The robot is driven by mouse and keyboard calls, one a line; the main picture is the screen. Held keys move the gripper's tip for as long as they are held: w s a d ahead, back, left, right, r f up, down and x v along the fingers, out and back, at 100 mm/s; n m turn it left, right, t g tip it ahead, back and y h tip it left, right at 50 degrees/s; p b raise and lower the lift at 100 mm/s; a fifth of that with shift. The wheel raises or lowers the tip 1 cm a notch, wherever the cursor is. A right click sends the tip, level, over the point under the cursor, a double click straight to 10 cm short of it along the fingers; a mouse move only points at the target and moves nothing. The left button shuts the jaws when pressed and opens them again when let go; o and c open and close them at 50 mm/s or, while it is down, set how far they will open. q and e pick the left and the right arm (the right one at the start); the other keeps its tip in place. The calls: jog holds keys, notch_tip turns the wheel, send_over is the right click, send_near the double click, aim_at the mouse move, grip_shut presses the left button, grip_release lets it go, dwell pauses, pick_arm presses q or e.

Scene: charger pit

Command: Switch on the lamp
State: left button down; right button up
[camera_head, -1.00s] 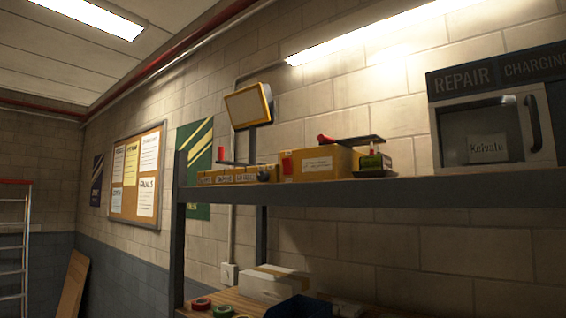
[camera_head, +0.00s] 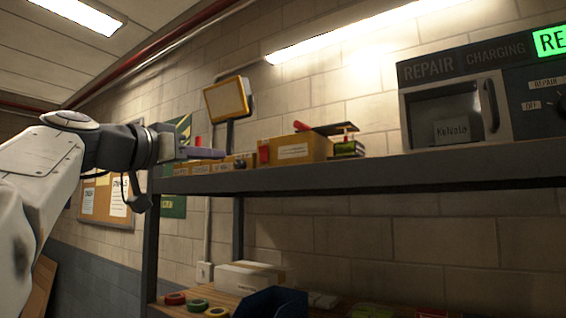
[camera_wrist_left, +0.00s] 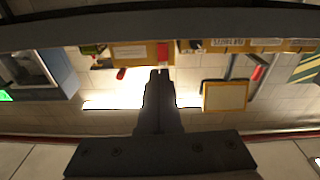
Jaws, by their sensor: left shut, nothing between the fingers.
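The lamp (camera_head: 228,98), a flat panel in a yellow frame, stands above the back of the shelf near the wall. Its face is pale and does not look lit. It also shows in the left wrist view (camera_wrist_left: 225,97), where the scene is upside down. My left gripper (camera_head: 222,152) reaches in from the left, below the lamp and in front of the shelf's boxes. Its fingers are together and empty, also in the left wrist view (camera_wrist_left: 160,74). A small red part (camera_head: 198,141) sits below the lamp, partly hidden by my gripper. My right gripper is not in view.
The shelf (camera_head: 370,178) holds a cardboard box (camera_head: 297,150), a small green and red item (camera_head: 347,149) and a grey repair charging unit (camera_head: 455,112). A lower bench carries a white box (camera_head: 245,275), tape rolls (camera_head: 196,306) and a blue bin (camera_head: 272,303).

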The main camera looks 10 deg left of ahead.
aim_at(261, 148)
pick_arm(q)
jog(key=shift+s+a+r+t, duration=0.35)
jog(key=shift+s+r, duration=0.2)
jog(key=shift+r, duration=0.3)
jog(key=p+x, duration=0.8)
jog(key=x, duration=0.5)
jog(key=shift+r, duration=0.1)
jog(key=shift+w+d, duration=0.15)
jog(key=shift+w, duration=0.4)
